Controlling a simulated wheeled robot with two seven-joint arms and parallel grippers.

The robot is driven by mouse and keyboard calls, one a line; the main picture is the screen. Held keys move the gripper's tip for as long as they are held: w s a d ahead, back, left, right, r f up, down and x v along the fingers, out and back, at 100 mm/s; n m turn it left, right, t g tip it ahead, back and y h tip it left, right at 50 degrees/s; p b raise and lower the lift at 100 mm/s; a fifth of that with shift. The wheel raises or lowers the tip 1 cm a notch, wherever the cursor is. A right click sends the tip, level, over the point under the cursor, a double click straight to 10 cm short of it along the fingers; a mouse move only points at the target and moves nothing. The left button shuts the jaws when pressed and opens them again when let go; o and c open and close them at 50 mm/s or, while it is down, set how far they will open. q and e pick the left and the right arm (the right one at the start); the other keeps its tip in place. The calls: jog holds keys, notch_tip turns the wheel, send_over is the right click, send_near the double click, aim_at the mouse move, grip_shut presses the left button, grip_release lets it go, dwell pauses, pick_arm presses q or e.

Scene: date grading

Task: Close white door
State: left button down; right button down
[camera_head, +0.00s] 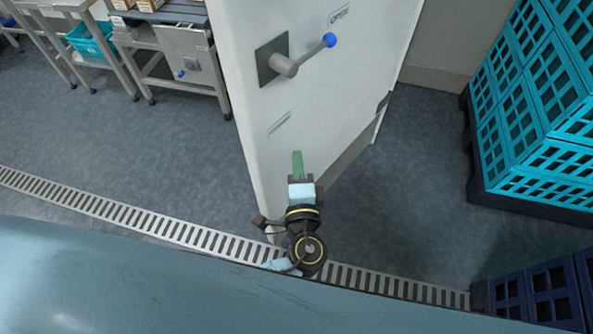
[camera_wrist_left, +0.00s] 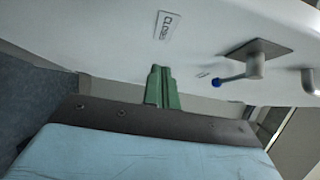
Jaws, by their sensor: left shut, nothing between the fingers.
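The white door (camera_head: 330,100) stands ajar in the middle of the head view, its face angled toward the right. It has a grey handle (camera_head: 290,66) with a blue ball end and a small label reading OPEN. My left gripper (camera_head: 297,160), with green fingers, is shut and empty at the lower part of the door face; I cannot tell whether it touches. In the left wrist view the shut green fingers (camera_wrist_left: 160,88) point at the white door (camera_wrist_left: 115,45), below a CLOSED label (camera_wrist_left: 167,26). The handle (camera_wrist_left: 252,62) shows to their right. My right gripper is not in view.
Turquoise crates (camera_head: 530,110) are stacked on a dark pallet to the right, with dark blue crates (camera_head: 545,295) at the lower right. Steel tables (camera_head: 165,50) stand at the upper left. A drain grate (camera_head: 140,222) crosses the floor. The floor left of the door is clear.

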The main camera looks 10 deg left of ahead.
aim_at(281, 123)
pick_arm(q)
jog(key=w+a, duration=0.1)
jog(key=w, duration=0.1)
jog(key=w+a, duration=0.1)
jog(key=w, duration=0.1)
jog(key=w+a+p, duration=0.1)
jog(key=w+a, duration=0.1)
jog(key=shift+w+a, duration=0.2)
jog(key=shift+a, duration=0.3)
jog(key=shift+a, duration=0.1)
